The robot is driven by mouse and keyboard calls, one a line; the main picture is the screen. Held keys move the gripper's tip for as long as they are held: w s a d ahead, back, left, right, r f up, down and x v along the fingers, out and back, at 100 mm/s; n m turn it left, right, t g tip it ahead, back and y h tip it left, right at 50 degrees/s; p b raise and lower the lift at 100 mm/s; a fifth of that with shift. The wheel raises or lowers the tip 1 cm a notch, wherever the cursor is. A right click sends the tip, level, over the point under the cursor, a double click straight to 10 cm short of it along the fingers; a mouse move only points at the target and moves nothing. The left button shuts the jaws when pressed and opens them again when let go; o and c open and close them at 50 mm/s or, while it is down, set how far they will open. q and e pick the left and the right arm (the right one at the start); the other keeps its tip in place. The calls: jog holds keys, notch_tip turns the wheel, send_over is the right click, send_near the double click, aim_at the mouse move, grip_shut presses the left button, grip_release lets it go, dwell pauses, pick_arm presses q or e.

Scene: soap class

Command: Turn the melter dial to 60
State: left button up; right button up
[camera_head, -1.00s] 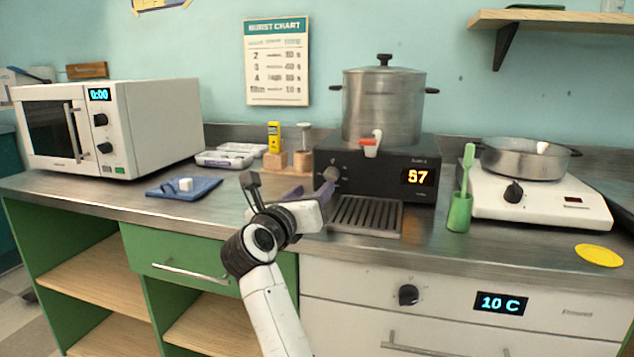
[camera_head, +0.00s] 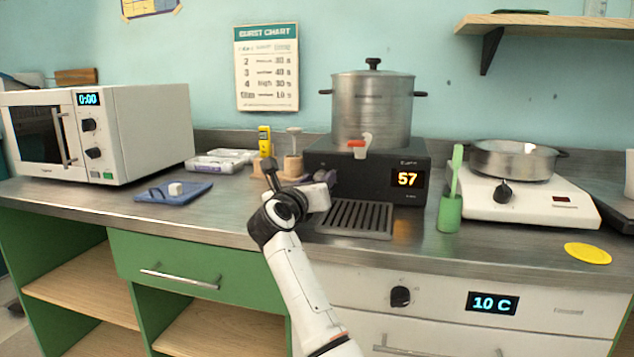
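The melter (camera_head: 373,165) is a dark box on the counter with a lidded steel pot (camera_head: 372,108) on top. Its display (camera_head: 407,179) reads 57 in orange. The melter's dial, on the left of its front face, is hidden behind my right gripper. My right gripper (camera_head: 329,179) is right at the dial's place; its fingertips are small and partly hidden, so I cannot tell whether they are closed on the dial. My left gripper is not in view.
A drip grate (camera_head: 355,218) lies in front of the melter. A green cup (camera_head: 450,213) and a hot plate (camera_head: 530,203) stand to the right. A blue mat (camera_head: 185,195) with a white cube (camera_head: 175,189) and a microwave (camera_head: 145,130) are to the left.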

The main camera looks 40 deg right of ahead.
jog(key=c, duration=0.8)
jog(key=shift+o, duration=0.2)
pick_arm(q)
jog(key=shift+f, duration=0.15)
pick_arm(e)
jog(key=shift+m, duration=0.3)
jog(key=m+b, duration=0.1)
jog(key=m, duration=0.2)
jog(key=shift+f+b, duration=0.15)
jog(key=shift+b, duration=0.15)
jog(key=shift+m, duration=0.8)
jog(key=shift+m+b, duration=0.55)
jog(key=shift+m, duration=0.05)
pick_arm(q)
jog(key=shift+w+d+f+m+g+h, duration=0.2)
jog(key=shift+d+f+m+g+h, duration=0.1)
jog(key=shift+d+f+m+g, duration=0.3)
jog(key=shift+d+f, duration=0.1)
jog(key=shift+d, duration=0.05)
pick_arm(e)
jog(key=shift+m, duration=0.3)
